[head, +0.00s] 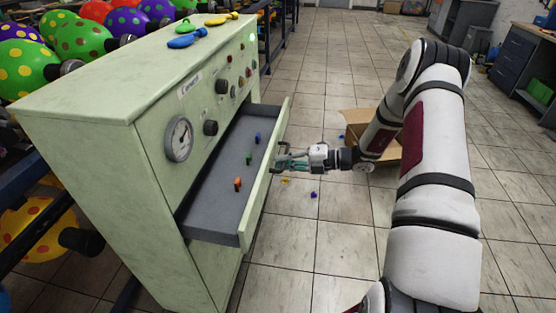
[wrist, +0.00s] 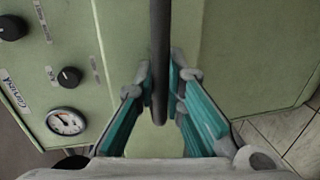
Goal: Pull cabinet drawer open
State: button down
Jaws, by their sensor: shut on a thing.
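The pale green cabinet (head: 110,165) stands at the left in the head view. Its drawer (head: 207,185) is pulled well out, with its grey inside showing. A few small blue, green and orange pieces are in the drawer. My gripper (head: 280,158) is at the outer side of the drawer front (head: 265,175). In the wrist view the teal fingers of my gripper (wrist: 161,100) are shut on the dark bar of the drawer handle (wrist: 160,45). The handle is mostly hidden by the gripper in the head view.
An open cardboard box (head: 385,150) stands behind my arm. Small coloured pieces (head: 313,195) lie on the tiled floor.

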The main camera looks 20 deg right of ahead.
jog(key=c, duration=1.6)
grip_release()
jog(key=shift+c, duration=0.2)
jog(key=v, duration=1.2)
